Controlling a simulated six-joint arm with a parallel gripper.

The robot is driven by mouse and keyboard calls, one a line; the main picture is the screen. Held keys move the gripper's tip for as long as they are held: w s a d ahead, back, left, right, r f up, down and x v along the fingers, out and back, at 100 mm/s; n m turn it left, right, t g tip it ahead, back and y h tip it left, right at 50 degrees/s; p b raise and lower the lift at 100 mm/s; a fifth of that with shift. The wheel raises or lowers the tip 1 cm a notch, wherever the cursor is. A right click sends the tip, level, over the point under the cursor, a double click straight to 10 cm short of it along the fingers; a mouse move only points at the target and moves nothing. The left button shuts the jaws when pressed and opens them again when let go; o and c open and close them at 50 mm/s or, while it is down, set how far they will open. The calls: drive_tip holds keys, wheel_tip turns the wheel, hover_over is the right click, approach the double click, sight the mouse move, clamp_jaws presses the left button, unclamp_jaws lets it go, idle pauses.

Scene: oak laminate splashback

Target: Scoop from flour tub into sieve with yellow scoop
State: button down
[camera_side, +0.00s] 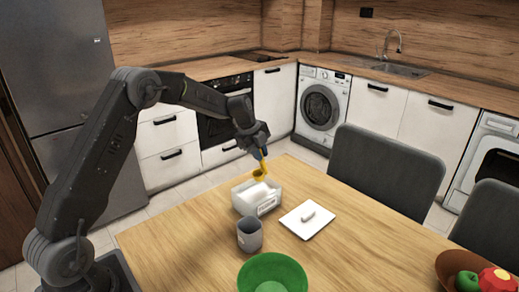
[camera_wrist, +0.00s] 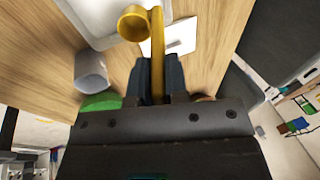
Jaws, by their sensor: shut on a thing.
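My gripper (camera_side: 262,150) is shut on the handle of the yellow scoop (camera_side: 258,173), whose cup hangs just above the flour tub. In the wrist view the handle of the scoop (camera_wrist: 158,40) runs between the two dark fingers of my gripper (camera_wrist: 158,62). The flour tub (camera_side: 267,206) is a white, labelled box with white flour inside; part of it shows in the wrist view (camera_wrist: 72,12). I cannot tell whether the scoop holds flour. A green round bowl-like vessel (camera_side: 257,272) stands at the front edge of the side view; I cannot make out a sieve mesh in it.
A grey cup (camera_side: 249,238) stands between the tub and the green vessel. A white board (camera_side: 296,222) with a small white piece (camera_side: 308,215) lies right of the tub. A brown fruit bowl (camera_side: 447,262) is at far right. Table space between board and fruit bowl is clear.

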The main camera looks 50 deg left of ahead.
sight(258, 173)
drive_tip(key=shift+f, duration=4.8)
drive_tip(key=shift+s+r+g, duration=0.15)
drive_tip(key=shift+s+g, duration=0.05)
drive_tip(key=shift+g, duration=0.65)
drive_tip(key=shift+s+r+g, duration=0.15)
drive_tip(key=shift+g, duration=0.7)
drive_tip(key=shift+w+r, duration=0.2)
drive_tip(key=shift+r, duration=1.2)
drive_tip(key=shift+w+r, duration=0.25)
drive_tip(key=shift+r, duration=1.1)
drive_tip(key=shift+w+r, duration=0.2)
drive_tip(key=shift+r, duration=1.2)
